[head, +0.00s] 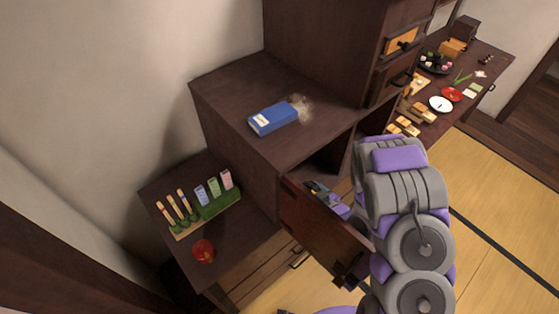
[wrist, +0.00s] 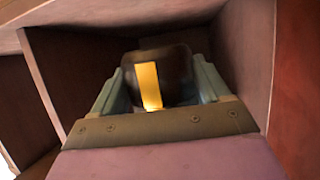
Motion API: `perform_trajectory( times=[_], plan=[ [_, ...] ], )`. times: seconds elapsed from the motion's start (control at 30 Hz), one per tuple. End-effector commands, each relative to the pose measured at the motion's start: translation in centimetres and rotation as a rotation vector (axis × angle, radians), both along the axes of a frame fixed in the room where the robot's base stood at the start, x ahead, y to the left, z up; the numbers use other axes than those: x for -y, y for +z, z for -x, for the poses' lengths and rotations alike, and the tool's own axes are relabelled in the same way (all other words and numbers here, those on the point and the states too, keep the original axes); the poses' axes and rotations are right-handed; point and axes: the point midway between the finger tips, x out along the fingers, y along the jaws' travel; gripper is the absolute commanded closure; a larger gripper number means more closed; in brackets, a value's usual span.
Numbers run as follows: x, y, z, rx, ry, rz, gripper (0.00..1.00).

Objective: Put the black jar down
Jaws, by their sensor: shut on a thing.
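In the wrist view a dark, rounded jar (wrist: 179,66) with a yellow label sits between the two fingers of my gripper (wrist: 165,85). My gripper is shut on it. Both are inside a dark wooden compartment of the cabinet (wrist: 85,65). Whether the jar's base touches the compartment floor cannot be seen.
A blue box (head: 273,119) lies on the cabinet top. Compartment walls stand close on both sides of my gripper. A long table with food (head: 452,94) is at the upper right.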

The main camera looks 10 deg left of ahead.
Motion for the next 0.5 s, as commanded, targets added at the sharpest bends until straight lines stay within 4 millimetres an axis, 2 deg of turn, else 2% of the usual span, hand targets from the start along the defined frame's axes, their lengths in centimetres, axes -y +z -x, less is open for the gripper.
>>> perform_trajectory(
  times=[0.23, 0.5],
  plan=[
    [-0.6, -0.3, -4.8, 0.007, -0.002, -0.009, 0.81],
    [-3.0, -1.1, -10.3, 0.004, -0.001, -0.002, 0.81]
  ],
)
